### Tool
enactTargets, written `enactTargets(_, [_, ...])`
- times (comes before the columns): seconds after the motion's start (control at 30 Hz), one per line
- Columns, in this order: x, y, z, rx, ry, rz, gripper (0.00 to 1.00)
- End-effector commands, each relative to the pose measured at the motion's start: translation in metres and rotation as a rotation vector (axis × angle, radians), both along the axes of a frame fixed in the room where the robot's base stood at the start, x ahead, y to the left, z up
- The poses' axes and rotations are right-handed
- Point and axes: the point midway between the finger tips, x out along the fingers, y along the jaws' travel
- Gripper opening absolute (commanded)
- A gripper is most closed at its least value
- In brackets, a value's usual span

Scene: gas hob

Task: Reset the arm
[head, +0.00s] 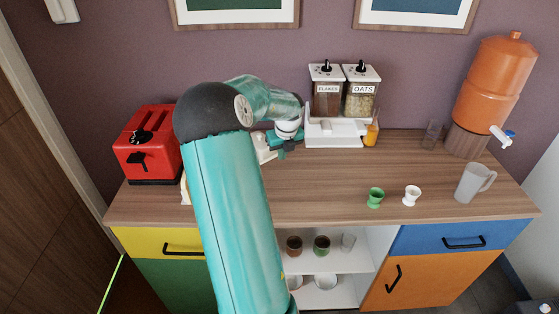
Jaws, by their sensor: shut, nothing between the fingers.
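My teal arm with a dark elbow rises from the bottom of the head view and bends to the right over the wooden counter (320,195). My gripper (268,150) is at the far end of the arm, low near the back of the counter, just left of the cereal dispenser (335,132). It is small in the view and partly behind my own arm, and it appears shut with nothing in it. I cannot tell whether it touches the counter or the dispenser.
A red toaster (150,150) stands at the left. A green egg cup (376,197), a white egg cup (411,194) and a clear pitcher (474,183) stand at the right. An orange water dispenser (495,85) is at the back right. The counter's middle is clear.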

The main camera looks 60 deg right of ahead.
Motion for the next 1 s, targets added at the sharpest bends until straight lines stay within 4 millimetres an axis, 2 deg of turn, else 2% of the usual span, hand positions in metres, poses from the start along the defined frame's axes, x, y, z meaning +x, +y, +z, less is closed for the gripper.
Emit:
enactTargets(0.1, [-0.003,0.003,0.024,-0.002,-0.003,0.002,0.00])
enactTargets(0.3, [-0.007,0.006,0.046,0.000,0.000,0.002,0.00])
enactTargets(0.63, [-0.009,0.008,0.050,0.001,0.000,0.002,0.00])
enactTargets(0.73, [-0.002,0.016,0.053,-0.001,-0.004,0.047,0.00])
enactTargets(0.87, [0.023,0.052,0.067,-0.016,-0.019,0.261,0.00])
enactTargets(0.97, [0.051,0.100,0.084,-0.050,-0.035,0.542,0.00])
enactTargets(1.0, [0.061,0.122,0.091,-0.070,-0.039,0.669,0.00])
